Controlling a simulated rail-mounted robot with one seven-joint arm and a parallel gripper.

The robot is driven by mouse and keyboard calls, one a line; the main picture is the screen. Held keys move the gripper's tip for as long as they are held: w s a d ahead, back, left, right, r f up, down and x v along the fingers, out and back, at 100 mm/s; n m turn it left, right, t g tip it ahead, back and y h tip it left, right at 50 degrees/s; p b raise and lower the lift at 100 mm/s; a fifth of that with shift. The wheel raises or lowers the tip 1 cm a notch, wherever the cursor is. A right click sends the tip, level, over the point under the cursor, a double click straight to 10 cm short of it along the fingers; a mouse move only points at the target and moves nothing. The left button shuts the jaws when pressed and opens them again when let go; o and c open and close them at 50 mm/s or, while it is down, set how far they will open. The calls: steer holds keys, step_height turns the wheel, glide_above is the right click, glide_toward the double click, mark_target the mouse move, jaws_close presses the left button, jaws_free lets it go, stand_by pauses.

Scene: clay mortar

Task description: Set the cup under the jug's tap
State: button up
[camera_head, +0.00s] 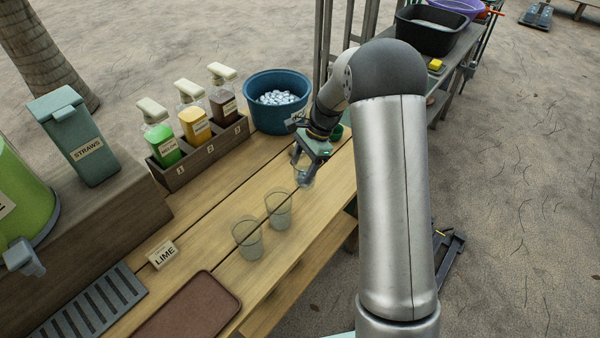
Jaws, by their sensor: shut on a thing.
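The jug (22,195) is green and cut off by the left edge in the head view. Its grey tap (24,258) sticks out low at the front, near a slatted drip tray (92,308). My gripper (304,176) is over the far part of the wooden counter, shut on a clear cup (303,181). The held cup is small and partly hidden by the fingers, so I cannot tell whether it touches the counter. Two more clear cups, a nearer one (247,240) and a farther one (278,211), stand upright on the counter, left of and nearer than my gripper.
A LIME sign (162,253) and a brown tray (188,308) lie between the cups and the drip tray. A rack of pump bottles (200,152), a straws box (75,135) and a blue tub (276,112) line the back. Bare counter (215,205) lies before the rack.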

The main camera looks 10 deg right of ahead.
mark_target(296, 183)
steer(key=shift+w+a+f, duration=0.1)
steer(key=shift+a+f, duration=0.05)
steer(key=shift+f, duration=0.05)
steer(key=shift+w+a+f+p, duration=0.1)
steer(key=shift+f+p, duration=0.15)
steer(key=shift+f, duration=0.65)
steer(key=shift+w+a+f+p, duration=0.1)
steer(key=shift+f+p, duration=0.1)
steer(key=shift+f, duration=0.7)
steer(key=shift+f, duration=0.1)
steer(key=o, duration=1)
